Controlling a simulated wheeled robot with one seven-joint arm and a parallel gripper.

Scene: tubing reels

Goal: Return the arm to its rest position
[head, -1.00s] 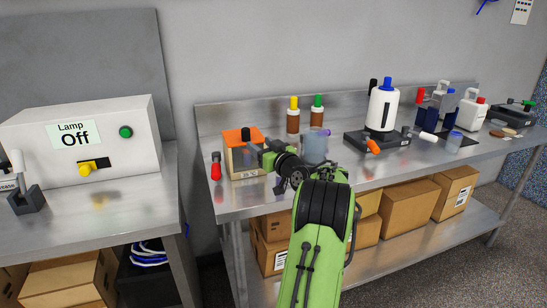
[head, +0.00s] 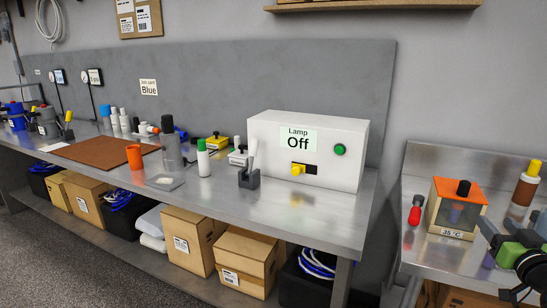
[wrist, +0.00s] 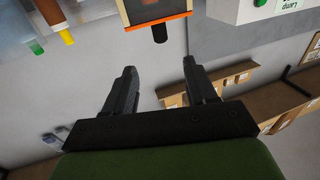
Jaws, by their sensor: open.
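My gripper (wrist: 158,85) shows in the wrist view with its two dark fingers spread apart and nothing between them. The wrist picture is upside down, and an orange-topped box with a black knob lies past the fingertips. In the head view only a green and black part of my arm shows at the lower right edge, beside the orange-topped box (head: 455,210) on the right bench. The fingertips cannot be made out there.
A white lamp box (head: 308,150) reading "Off" stands on the left bench, with a small grey lever (head: 249,178) beside it. A red-handled item (head: 415,212) and a yellow-capped brown bottle (head: 526,184) stand near the orange-topped box. A gap separates the two benches.

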